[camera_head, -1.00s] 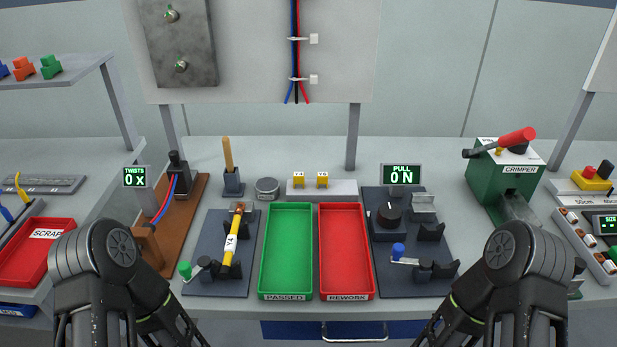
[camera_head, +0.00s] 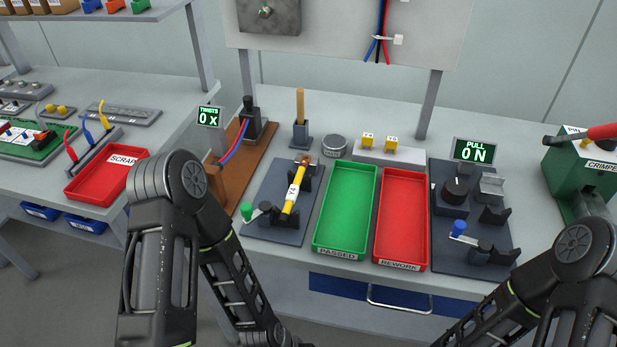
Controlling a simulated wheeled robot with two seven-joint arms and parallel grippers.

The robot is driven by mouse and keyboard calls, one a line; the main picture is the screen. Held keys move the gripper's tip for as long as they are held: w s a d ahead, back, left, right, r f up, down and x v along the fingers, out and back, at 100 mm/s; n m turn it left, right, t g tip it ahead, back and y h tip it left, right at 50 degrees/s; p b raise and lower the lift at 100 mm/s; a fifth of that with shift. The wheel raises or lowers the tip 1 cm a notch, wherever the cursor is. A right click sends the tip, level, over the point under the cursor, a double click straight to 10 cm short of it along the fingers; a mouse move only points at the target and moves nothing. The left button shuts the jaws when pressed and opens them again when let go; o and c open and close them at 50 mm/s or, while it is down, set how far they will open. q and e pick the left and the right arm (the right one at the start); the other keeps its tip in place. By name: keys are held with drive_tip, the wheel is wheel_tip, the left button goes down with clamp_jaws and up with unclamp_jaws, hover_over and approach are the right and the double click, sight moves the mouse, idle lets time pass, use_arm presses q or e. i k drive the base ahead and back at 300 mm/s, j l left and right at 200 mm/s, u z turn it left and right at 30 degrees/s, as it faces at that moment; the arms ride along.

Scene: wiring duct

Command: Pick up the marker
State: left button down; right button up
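No pen-like marker is plain to see. Two small yellow marker blocks, a left one (camera_head: 368,141) and a right one (camera_head: 391,144), stand on a white strip (camera_head: 415,158) behind the trays; their printed labels are too small to read surely. A yellow wire piece (camera_head: 291,196) with a white tag lies in a dark fixture (camera_head: 258,226) left of the green tray. My arms come in at the lower left and lower right. Both grippers are below the picture's edge, so their fingers are hidden. Nothing of mine touches the blocks.
A green PASSED tray (camera_head: 341,249) and a red REWORK tray (camera_head: 402,265) lie empty in front of the strip. A wooden-handled tool (camera_head: 300,105) stands upright in a holder. A round tin (camera_head: 335,146) is left of the strip. A PULL tester (camera_head: 470,256) and green crimper (camera_head: 572,172) are right.

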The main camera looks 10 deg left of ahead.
sight(368, 139)
drive_tip(key=z, duration=1.8)
drive_tip(key=k+l, duration=0.15)
drive_tip(key=k, duration=0.5)
drive_tip(key=k+l, duration=0.1)
drive_tip(key=k, duration=0.55)
